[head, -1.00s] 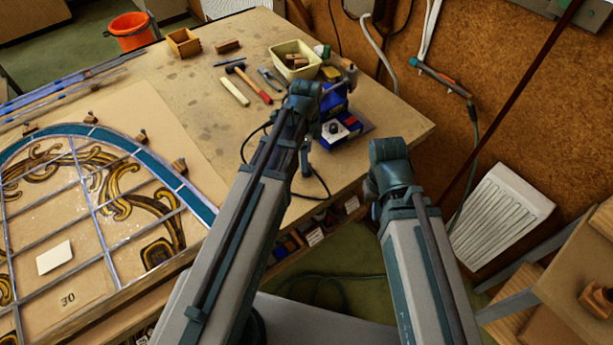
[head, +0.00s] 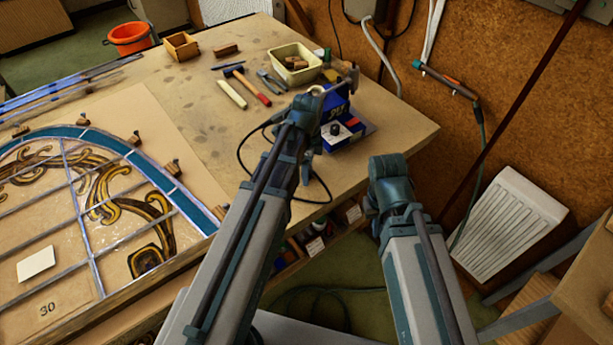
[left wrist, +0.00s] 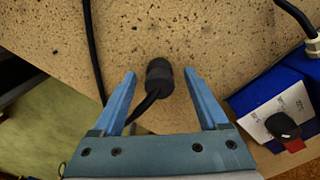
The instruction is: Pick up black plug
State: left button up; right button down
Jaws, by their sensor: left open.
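The black plug (left wrist: 158,76) lies on the speckled bench top in the left wrist view, with its black cord running down from it. My left gripper (left wrist: 159,75) is open, its blue fingers on either side of the plug and apart from it. In the head view my left gripper (head: 308,168) points down over the bench near its front edge, and the plug cannot be made out there. My right arm hangs off the bench front, and its gripper fingers are hidden.
A blue box with a white panel and black knob (left wrist: 282,125) stands right of the plug; it also shows in the head view (head: 342,130). A hammer (head: 248,86), pliers (head: 270,80) and a cream tub (head: 295,64) lie beyond. The leaded panel (head: 90,210) fills the left.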

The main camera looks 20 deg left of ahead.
pick_arm(q)
grip_shut()
dwell(0.3)
